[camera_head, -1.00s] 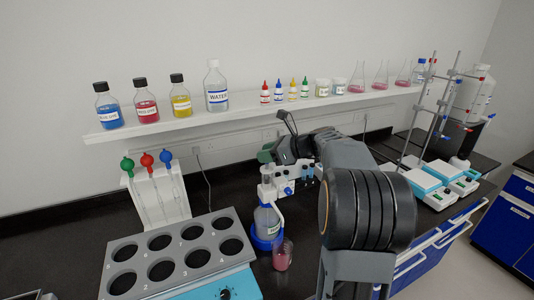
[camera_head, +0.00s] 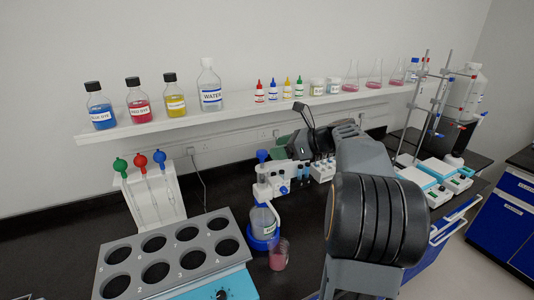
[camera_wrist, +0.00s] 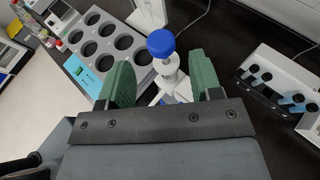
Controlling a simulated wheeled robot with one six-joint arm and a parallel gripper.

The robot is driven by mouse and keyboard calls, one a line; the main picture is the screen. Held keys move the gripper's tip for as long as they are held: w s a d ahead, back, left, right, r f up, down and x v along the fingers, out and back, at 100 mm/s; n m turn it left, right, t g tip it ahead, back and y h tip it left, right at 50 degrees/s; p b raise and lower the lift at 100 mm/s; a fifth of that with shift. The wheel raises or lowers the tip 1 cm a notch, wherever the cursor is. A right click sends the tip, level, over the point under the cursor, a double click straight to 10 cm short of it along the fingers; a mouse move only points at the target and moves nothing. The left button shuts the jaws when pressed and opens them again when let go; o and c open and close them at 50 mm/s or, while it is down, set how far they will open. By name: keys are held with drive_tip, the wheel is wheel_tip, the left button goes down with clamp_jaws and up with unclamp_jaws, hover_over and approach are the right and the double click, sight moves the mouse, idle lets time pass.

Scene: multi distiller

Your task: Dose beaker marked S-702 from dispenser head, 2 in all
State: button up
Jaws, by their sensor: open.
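The dispenser bottle (camera_head: 263,222) stands on the bench in a blue base, with a white dispenser head (camera_head: 268,188) and a blue plunger knob (camera_head: 262,156) on top. A beaker (camera_head: 278,256) with pink liquid stands just in front of it, near the spout; no marking on it is legible. My gripper (camera_head: 284,152) is just right of the knob in the head view, partly hidden by my arm. In the wrist view, my gripper (camera_wrist: 161,62) has its green fingers apart and empty; the blue knob (camera_wrist: 161,43) shows beyond the gap between them.
A grey rack with several round holes (camera_head: 172,250) lies left of the dispenser. A pipette stand (camera_head: 150,195) is behind it. A rack of small vials (camera_wrist: 280,88) stands to the right. A shelf of bottles (camera_head: 240,115) runs along the wall.

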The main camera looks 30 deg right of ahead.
drive_tip(key=v, duration=0.7)
drive_tip(key=shift+s+d+b, duration=0.15)
drive_tip(key=shift+b, duration=0.15)
drive_tip(key=shift+r, duration=0.1)
drive_tip(key=shift+c, duration=0.3)
